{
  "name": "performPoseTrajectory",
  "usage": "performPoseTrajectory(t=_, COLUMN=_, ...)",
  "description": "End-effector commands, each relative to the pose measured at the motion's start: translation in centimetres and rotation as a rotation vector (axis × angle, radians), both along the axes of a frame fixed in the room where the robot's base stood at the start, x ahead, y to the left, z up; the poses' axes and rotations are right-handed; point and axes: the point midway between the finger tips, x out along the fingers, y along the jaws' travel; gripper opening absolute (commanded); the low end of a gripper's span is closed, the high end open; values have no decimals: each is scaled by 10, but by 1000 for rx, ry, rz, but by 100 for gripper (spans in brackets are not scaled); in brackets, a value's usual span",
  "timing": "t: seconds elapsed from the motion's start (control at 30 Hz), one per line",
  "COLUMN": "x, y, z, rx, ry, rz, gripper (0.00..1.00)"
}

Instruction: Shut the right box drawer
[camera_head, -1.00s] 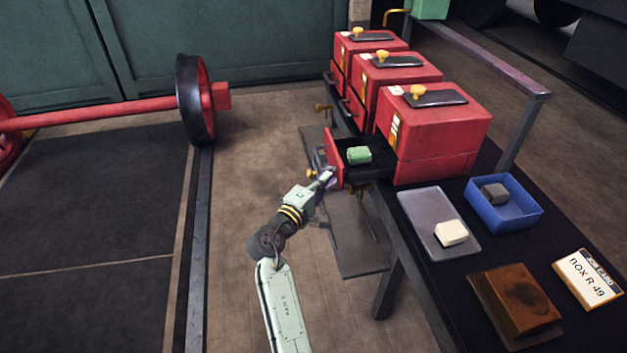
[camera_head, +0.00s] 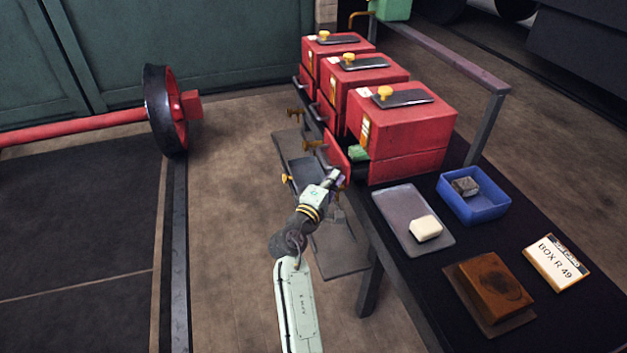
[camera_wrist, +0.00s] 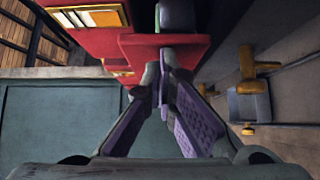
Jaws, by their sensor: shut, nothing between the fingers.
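The right box (camera_head: 402,130) is the nearest of the red boxes on the dark bench. Its drawer (camera_head: 336,158) stands a little way out on the left side, with a green block (camera_head: 358,153) inside, partly hidden by the box. My gripper (camera_head: 335,178) is shut and empty, its tip at the drawer's front. In the wrist view my fingers (camera_wrist: 166,58) come together against or very close to the red drawer front (camera_wrist: 140,43); contact is hard to tell.
Two more red boxes (camera_head: 372,75) stand behind. A grey tray (camera_head: 395,205) with a pale block, a blue bin (camera_head: 480,208), a brown block (camera_head: 495,288) and a label sign (camera_head: 556,263) lie nearer. Brass fittings (camera_head: 313,145) stick out along the bench's left edge.

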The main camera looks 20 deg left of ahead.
Motion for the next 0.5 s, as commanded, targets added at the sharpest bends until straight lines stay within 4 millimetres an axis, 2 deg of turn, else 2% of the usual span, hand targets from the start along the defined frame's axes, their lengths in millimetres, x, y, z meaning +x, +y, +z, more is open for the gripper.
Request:
performPoseTrajectory(t=0.03, x=6, y=-11, z=2, rx=1, ry=0, rz=-5, gripper=0)
performPoseTrajectory(t=0.2, x=22, y=-33, z=2, rx=1, ry=-1, rz=-4, gripper=0)
performPoseTrajectory(t=0.5, x=33, y=-49, z=1, rx=0, ry=-1, rz=0, gripper=0)
